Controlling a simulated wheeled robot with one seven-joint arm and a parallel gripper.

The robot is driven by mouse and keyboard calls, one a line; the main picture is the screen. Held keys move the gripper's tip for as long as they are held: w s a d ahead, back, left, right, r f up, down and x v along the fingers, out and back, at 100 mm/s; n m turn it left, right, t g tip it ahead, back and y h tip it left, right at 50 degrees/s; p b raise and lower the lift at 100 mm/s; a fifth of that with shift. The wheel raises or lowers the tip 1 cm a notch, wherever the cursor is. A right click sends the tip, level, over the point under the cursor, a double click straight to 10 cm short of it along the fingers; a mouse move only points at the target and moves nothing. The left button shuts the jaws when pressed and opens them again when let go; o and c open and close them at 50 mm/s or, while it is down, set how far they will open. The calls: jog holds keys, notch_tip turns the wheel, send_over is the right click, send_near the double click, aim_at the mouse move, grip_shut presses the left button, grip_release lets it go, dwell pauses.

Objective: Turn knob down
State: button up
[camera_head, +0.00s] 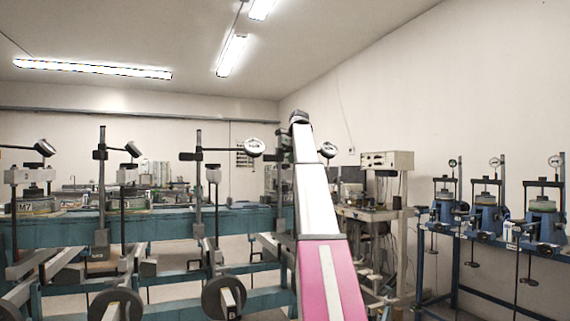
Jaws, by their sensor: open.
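I cannot make out which part is the knob. The lever frames (72,232) stand on the left as a long teal bench with upright posts, dial gauges and weights. One round dial gauge (254,147) sits left of my arm, and another (328,150) sits just right of it. Two dark round discs (117,304) (211,297) are low in front of the bench. My pink and white arm rises through the middle of the view to a dark joint. My gripper does not show, and the arm hides part of the bench behind it.
A cream instrument box (387,160) stands on a cluttered table behind my arm on the right. Several blue presses (486,214) stand on a blue frame along the right wall. Grey beams (62,262) jut forward at lower left. Some floor is clear between the table and the presses.

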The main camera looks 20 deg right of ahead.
jog(key=shift+x, duration=0.9)
jog(key=c, duration=0.9)
jog(key=shift+a+m+t+h, duration=0.15)
jog(key=shift+m+h, duration=0.25)
jog(key=shift+m, duration=0.8)
jog(key=shift+d+m+t+h, duration=0.1)
jog(key=shift+m+t+h, duration=0.25)
jog(key=shift+m, duration=0.85)
jog(key=o, duration=0.9)
jog(key=shift+s+r, duration=0.1)
jog(key=shift+r, duration=0.05)
